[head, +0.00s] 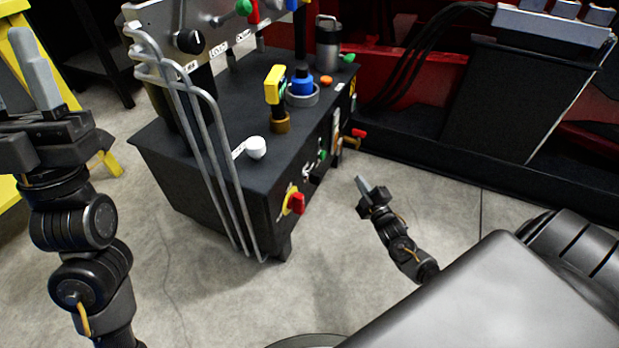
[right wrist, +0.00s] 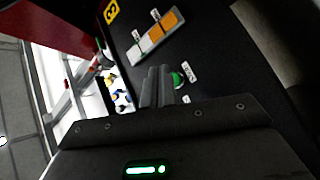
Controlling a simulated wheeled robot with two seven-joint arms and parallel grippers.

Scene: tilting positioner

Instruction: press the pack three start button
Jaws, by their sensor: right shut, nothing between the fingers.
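My right gripper (head: 362,184) is shut and empty, at the right of the black cabinet (head: 210,135) in the head view. In the right wrist view its closed fingers (right wrist: 158,72) point at a black panel (right wrist: 215,60). A round green button (right wrist: 178,79) shows just right of the fingertips, partly behind them, beside a small white label (right wrist: 190,71) too small to read surely. Contact cannot be told. A yellow plate marked 3 (right wrist: 111,12) is near the top of that panel. My left gripper (head: 25,70) is raised at the left edge, its fingers apart and empty.
An orange and white strip (right wrist: 153,35) lies above the green button. On the cabinet are a red and yellow switch (head: 293,202), a white knob (head: 256,148) and a blue connector (head: 302,83). Grey bars (head: 205,150) stand in front. Open floor (head: 340,260) lies between.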

